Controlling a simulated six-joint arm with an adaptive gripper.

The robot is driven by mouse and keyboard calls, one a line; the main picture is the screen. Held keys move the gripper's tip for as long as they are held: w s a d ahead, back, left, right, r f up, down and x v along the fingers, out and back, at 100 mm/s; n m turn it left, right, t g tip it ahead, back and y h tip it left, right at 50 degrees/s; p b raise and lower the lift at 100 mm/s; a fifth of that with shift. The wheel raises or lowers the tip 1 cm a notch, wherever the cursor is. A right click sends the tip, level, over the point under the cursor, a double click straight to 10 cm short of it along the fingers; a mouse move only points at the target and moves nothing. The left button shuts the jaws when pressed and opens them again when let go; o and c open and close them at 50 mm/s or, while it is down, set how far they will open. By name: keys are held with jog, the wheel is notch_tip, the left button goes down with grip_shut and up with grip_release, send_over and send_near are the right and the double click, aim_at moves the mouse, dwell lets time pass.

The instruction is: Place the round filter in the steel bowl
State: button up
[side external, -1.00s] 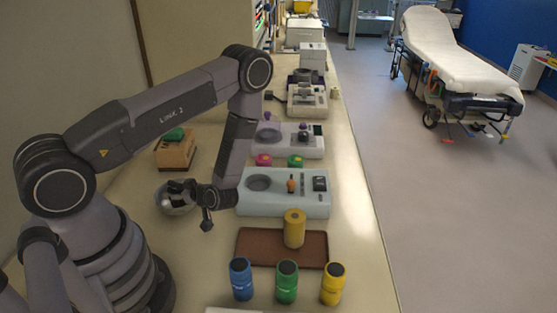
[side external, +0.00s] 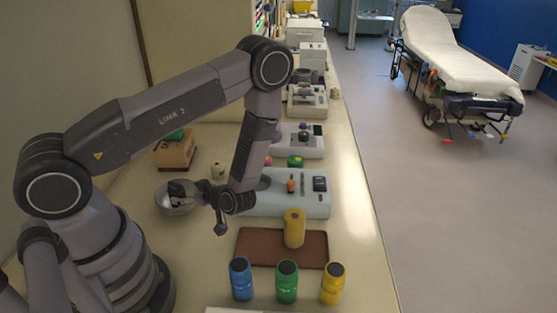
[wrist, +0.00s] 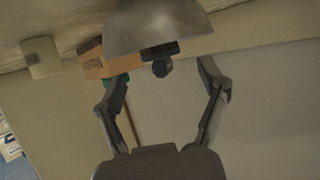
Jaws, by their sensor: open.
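The steel bowl (side external: 173,208) stands on the bench left of the pale blue device, and its outside fills the top of the wrist view (wrist: 150,22). A dark round piece with a short stub (wrist: 160,66), which looks like the round filter, shows at the bowl's rim between my fingers. How deep it sits in the bowl is hidden. My gripper (side external: 182,188) is beside and over the bowl's right side in the side view. Its two fingers are spread wide in the wrist view (wrist: 162,72), with clear gaps to the dark piece.
A cardboard box (side external: 175,154) with a green item stands behind the bowl. A small pale cylinder (side external: 218,171) is near it. A pale blue device (side external: 285,205) lies right. A brown tray (side external: 262,250) holds a yellow cylinder (side external: 294,228). Blue, green and yellow jars stand in front.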

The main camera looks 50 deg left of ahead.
jog(key=w+d+r+t+h, duration=0.1)
jog(key=w+d+r, duration=0.1)
jog(key=w+d, duration=0.1)
jog(key=w+d+r+m+t+h, duration=0.1)
jog(key=w+d+r+t+h, duration=0.1)
jog(key=w+d, duration=0.1)
jog(key=w+d+r+t+h, duration=0.1)
jog(key=w+d, duration=0.2)
jog(key=w, duration=0.1)
jog(key=shift+w+d+r+m+h, duration=0.15)
jog(key=shift+w+r+m+h, duration=0.1)
jog(key=shift+r+m+h, duration=0.15)
jog(key=w+d+r+m+t+h, duration=0.3)
jog(key=d+r+m+h, duration=0.15)
jog(key=r, duration=0.45)
jog(key=w+d+r+m+t+h, duration=0.25)
jog(key=d+r+h, duration=0.2)
jog(key=r, duration=0.45)
jog(key=s+d+r+m+h, duration=0.1)
jog(key=s+r+m+h, duration=0.1)
jog(key=s+r+m, duration=0.75)
jog(key=s+a+r+m+y, duration=0.1)
jog(key=s+a, duration=0.1)
jog(key=s, duration=0.5)
jog(key=s+a+m+y, duration=0.1)
jog(key=s+a, duration=0.2)
jog(key=s, duration=0.4)
jog(key=shift+s+a+r+g+y, duration=0.3)
jog(key=shift+s+r+g, duration=0.05)
jog(key=shift+s+g, duration=0.1)
